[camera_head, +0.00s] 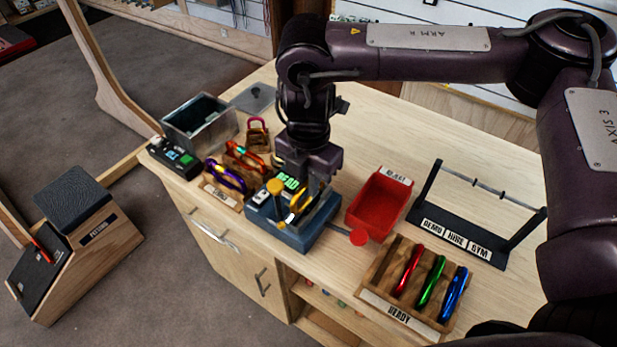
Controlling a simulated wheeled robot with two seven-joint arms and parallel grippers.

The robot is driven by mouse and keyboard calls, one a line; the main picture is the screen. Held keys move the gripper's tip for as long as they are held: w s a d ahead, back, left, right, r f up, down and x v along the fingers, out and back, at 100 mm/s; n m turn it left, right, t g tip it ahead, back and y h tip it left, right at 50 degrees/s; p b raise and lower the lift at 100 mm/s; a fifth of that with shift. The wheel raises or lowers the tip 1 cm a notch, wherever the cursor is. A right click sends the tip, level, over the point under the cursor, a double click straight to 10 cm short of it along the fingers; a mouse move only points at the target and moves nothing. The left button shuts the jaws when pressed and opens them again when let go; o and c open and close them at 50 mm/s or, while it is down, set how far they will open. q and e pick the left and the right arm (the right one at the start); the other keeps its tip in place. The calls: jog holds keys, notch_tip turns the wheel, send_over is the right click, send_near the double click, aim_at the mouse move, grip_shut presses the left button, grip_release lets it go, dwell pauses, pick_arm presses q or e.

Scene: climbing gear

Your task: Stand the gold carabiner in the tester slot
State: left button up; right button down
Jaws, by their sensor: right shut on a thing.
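The gold carabiner (299,203) is at the top of the blue-grey tester (294,240), tilted in the picture. My right gripper (306,192) comes down from above and is shut on it. Whether its lower end is inside the slot cannot be told, as the slot is mostly hidden by the gripper and carabiner. The tester has a green lit display (288,183), partly covered by my arm, a yellow knob (273,187) and a red-ended lever (358,237) on its right. My left gripper is not in view.
A red reject tray (378,204) stands right of the tester. A wooden ready rack (372,278) holds red, green and blue carabiners. A black rail stand (462,238) is further right. Left are a rack with purple and orange carabiners (225,177) and a clear bin (200,125).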

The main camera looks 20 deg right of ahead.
jog(key=shift+f, duration=0.2)
jog(key=shift+f+b, duration=0.7)
jog(key=shift+f, duration=0.45)
jog(key=shift+f+b, duration=0.3)
jog(key=shift+f, duration=0.3)
jog(key=c, duration=1.4)
grip_release()
jog(key=shift+r, duration=0.1)
notch_tip(320, 180, up, 8)
jog(key=shift+f, duration=0.15)
